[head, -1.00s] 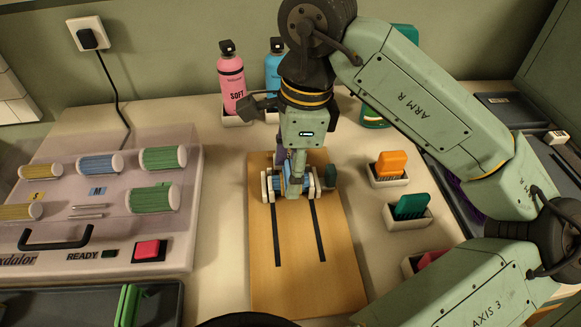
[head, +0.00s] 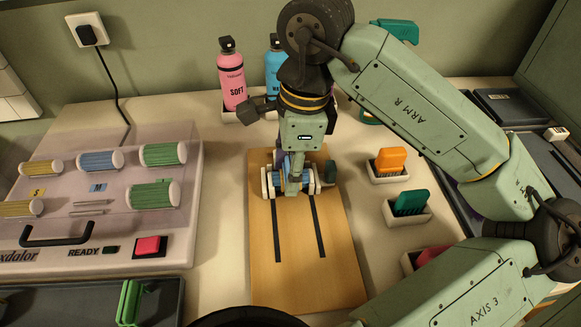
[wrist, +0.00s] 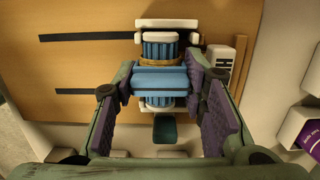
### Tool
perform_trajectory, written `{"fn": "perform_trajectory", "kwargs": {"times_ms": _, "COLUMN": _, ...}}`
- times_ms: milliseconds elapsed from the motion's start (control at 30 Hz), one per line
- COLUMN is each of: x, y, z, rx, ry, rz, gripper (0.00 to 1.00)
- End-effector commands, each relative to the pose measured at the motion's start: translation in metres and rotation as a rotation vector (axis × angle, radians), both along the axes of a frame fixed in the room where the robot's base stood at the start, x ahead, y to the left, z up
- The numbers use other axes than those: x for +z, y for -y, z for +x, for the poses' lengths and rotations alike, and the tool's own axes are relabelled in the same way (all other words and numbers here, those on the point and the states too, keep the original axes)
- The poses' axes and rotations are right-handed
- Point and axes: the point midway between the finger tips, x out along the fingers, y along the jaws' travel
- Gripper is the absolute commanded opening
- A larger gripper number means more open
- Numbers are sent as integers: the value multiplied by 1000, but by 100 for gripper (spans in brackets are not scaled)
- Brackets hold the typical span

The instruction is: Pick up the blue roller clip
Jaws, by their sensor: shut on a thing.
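The blue roller clip (wrist: 160,78) is a bright blue bar lying across a blue ribbed roller (wrist: 160,50) with white ends. In the wrist view my gripper (wrist: 163,82) has its purple pads at the two ends of the clip, shut on it. The clip is still against the roller; I cannot tell any gap between them. In the head view the roller (head: 308,180) sits near the far end of a wooden board (head: 300,265), and my gripper (head: 296,182) reaches down over its middle. The clip is mostly hidden there.
Pink (head: 233,82) and blue bottles stand behind the board. Holders with an orange brush (head: 391,160) and a green brush (head: 410,202) stand to the right. A clear-lidded roller case (head: 110,215) stands to the left. The board's near part is clear.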

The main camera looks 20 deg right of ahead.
Motion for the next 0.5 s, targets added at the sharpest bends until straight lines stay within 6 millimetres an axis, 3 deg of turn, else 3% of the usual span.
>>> {"fn": "perform_trajectory", "kwargs": {"times_ms": 167, "x": 6, "y": 0, "z": 1, "rx": -1, "ry": 2, "rz": -1, "gripper": 22}}
{"fn": "perform_trajectory", "kwargs": {"times_ms": 400, "x": 36, "y": 0, "z": 0, "rx": 1, "ry": 3, "rz": -2, "gripper": 22}}
{"fn": "perform_trajectory", "kwargs": {"times_ms": 500, "x": 34, "y": -6, "z": -23, "rx": 1, "ry": 2, "rz": -3, "gripper": 22}}
